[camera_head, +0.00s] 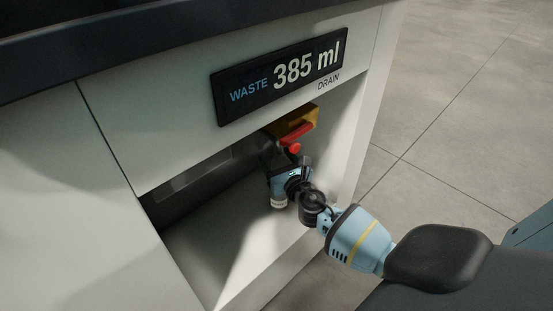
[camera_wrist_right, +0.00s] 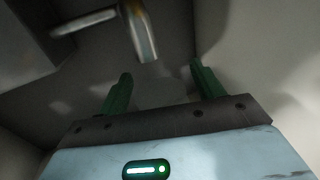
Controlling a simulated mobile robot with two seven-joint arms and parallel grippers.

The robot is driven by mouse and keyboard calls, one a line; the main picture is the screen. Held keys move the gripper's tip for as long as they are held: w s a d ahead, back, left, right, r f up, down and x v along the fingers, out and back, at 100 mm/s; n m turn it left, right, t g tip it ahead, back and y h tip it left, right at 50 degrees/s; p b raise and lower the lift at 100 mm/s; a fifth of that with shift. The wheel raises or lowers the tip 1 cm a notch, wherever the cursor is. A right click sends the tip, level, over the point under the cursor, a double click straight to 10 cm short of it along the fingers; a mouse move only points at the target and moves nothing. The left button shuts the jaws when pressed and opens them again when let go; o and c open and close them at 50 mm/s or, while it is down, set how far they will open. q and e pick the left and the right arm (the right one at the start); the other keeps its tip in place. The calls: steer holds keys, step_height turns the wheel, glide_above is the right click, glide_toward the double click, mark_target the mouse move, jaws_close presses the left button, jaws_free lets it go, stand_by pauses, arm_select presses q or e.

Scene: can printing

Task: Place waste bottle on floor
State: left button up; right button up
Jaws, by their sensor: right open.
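No waste bottle can be made out for certain in either view. My right gripper (camera_head: 273,165) reaches into the open bay of the white cabinet, below the yellow drain fitting (camera_head: 291,119) with its red lever (camera_head: 297,134). In the right wrist view its two green fingers (camera_wrist_right: 160,82) stand wide apart with nothing between them. A metal spout (camera_wrist_right: 140,36) shows beyond the fingers, left of centre. A small pale part (camera_head: 279,201) hangs below the gripper in the head view; I cannot tell what it is. My left gripper is in neither view.
The bay has a pale floor (camera_head: 237,238) and side walls close to my right arm. The grey tiled floor (camera_head: 450,100) right of the cabinet is clear where it shows.

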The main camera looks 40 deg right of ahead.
steer(key=shift+r, duration=0.1)
steer(key=shift+s, duration=0.2)
steer(key=p+v, duration=0.1)
steer(key=v, duration=1)
steer(key=shift+s+a+p, duration=0.2)
steer(key=shift+s+p, duration=0.1)
steer(key=shift+p, duration=0.1)
